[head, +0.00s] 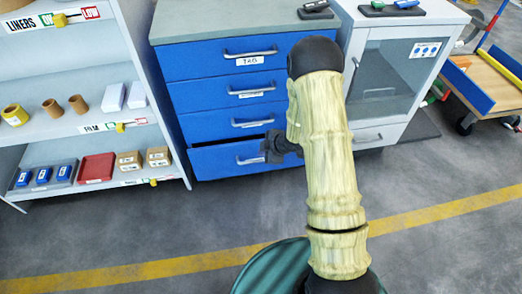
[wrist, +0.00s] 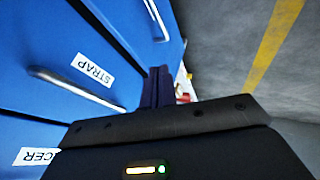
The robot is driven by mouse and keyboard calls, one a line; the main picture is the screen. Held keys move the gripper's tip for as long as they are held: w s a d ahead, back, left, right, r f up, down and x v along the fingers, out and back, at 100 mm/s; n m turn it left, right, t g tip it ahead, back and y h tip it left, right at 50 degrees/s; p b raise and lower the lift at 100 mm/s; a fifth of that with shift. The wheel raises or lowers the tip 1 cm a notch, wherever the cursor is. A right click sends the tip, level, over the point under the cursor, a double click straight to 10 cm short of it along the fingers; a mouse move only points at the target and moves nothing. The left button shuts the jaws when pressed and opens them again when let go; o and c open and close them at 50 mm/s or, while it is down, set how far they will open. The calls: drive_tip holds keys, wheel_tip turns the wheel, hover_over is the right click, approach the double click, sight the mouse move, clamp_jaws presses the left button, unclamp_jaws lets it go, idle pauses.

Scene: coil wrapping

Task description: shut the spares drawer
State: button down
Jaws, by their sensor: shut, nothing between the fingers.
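The blue drawer cabinet (head: 222,97) stands ahead in the head view. Its bottom drawer (head: 222,160) sits slightly out, with a dark gap above its front; its label is too small to read, so I cannot confirm that it is the spares drawer. My gripper (head: 283,148) is at the right end of this drawer front; contact is unclear. In the wrist view its dark fingers (wrist: 158,88) are together and empty, close to a blue front (wrist: 128,22) with a metal handle. A drawer front labelled STRAP (wrist: 93,70) lies left of them.
A shelf unit (head: 85,130) with small boxes and bins stands left of the cabinet. A grey glass-door cabinet (head: 390,75) stands right, with a wooden cart (head: 490,85) beyond. The floor (head: 120,225) in front is clear, crossed by a yellow line.

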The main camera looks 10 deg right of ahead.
drive_tip(key=c, duration=2.1)
unclamp_jaws()
drive_tip(key=shift+d, duration=0.25)
drive_tip(key=o, duration=0.3)
drive_tip(key=shift+r, duration=0.1)
drive_tip(key=o, duration=0.3)
drive_tip(key=d+r+m+h, duration=0.1)
drive_tip(key=r, duration=0.1)
drive_tip(key=d+r+m, duration=0.1)
drive_tip(key=r, duration=0.2)
drive_tip(key=s+d+r+m+h+p, duration=0.1)
drive_tip(key=r+m, duration=0.1)
drive_tip(key=r, duration=0.1)
drive_tip(key=shift+s+t+h, duration=0.1)
drive_tip(key=shift+t+h, duration=0.2)
drive_tip(key=shift+o, duration=0.2)
drive_tip(key=s+r+m+g+h+p, duration=0.1)
drive_tip(key=s+r+m, duration=0.5)
drive_tip(key=s+r, duration=0.2)
drive_tip(key=s+d+r+m+g+h+p, duration=0.1)
drive_tip(key=s+r+m+g, duration=0.1)
drive_tip(key=s+r+m, duration=0.5)
drive_tip(key=s+r, duration=0.1)
drive_tip(key=s, duration=0.4)
drive_tip(key=shift+s+r+g+p, duration=0.15)
drive_tip(key=shift+s+g+p, duration=0.15)
drive_tip(key=shift+s+p, duration=0.1)
